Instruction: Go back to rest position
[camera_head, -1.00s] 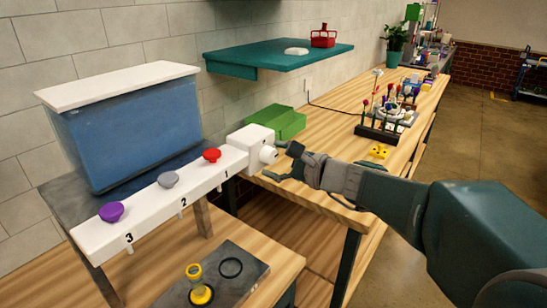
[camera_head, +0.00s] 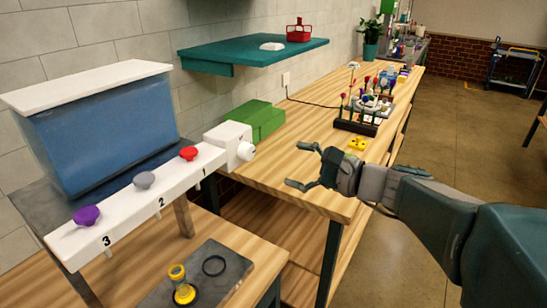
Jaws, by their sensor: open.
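My gripper (camera_head: 296,166) is open and empty. Its two fingers point left, in front of the near edge of the long wooden bench (camera_head: 300,118). My arm reaches in from the right edge of the picture.
A blue tank (camera_head: 100,130) stands behind a white bar (camera_head: 128,208) with purple, grey and red knobs. A yellow hourglass-shaped piece (camera_head: 181,284) and a black ring (camera_head: 214,265) sit on a dark plate. Flowers stand in a black rack (camera_head: 355,127). Open floor (camera_head: 480,130) lies right.

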